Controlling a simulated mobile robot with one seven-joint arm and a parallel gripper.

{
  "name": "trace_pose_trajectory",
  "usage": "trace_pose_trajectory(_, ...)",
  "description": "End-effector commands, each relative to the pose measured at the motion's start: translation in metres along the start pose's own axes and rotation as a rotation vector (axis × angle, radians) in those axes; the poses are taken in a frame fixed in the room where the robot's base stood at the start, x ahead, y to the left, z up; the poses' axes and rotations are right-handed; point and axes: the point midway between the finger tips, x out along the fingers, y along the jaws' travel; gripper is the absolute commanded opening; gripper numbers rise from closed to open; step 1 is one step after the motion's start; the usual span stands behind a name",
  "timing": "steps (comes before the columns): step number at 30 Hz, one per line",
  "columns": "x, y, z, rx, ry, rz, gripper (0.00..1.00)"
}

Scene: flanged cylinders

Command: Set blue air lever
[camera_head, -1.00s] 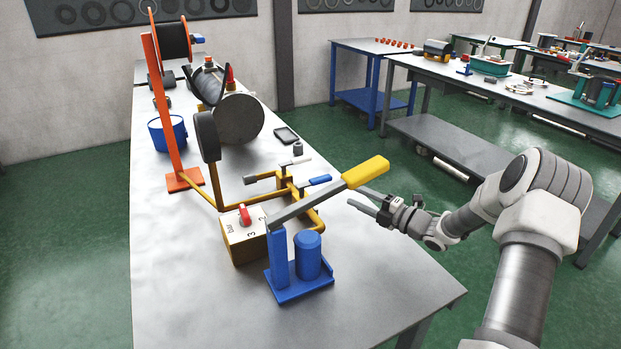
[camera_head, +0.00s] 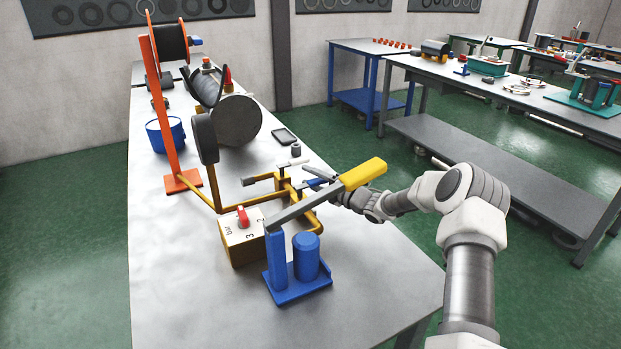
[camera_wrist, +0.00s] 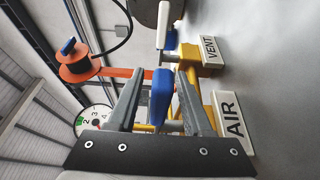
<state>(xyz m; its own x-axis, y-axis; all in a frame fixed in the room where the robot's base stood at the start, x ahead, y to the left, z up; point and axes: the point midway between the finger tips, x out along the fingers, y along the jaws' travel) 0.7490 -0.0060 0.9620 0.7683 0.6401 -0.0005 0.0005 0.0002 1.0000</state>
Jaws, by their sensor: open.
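The blue air lever (camera_wrist: 161,97) stands between the two open fingers of my gripper (camera_wrist: 158,100) in the wrist view, with a gap visible on each side. A white block marked AIR (camera_wrist: 233,122) sits beside it.
The blue hand pump (camera_head: 305,257) with its yellow handle (camera_head: 363,173) stands close in front of my gripper. A gauge box with a red knob (camera_head: 243,218) is to its left. An orange post (camera_head: 163,110) stands further left. The table's front (camera_head: 210,310) is clear.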

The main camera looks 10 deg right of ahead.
Motion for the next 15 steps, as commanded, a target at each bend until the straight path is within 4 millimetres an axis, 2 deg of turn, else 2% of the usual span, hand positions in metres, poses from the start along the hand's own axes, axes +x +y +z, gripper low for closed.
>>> trace_pose_trajectory(5, 0.0001, 0.0001, 0.0, 0.0, 0.0, 0.0, 0.5)
trace_pose_trajectory(13, -0.0002, 0.0002, 0.0, 0.0, 0.0, 0.0, 0.03)
trace_pose_trajectory(15, -0.0002, 0.0002, 0.0, 0.0, 0.0, 0.0, 0.0)
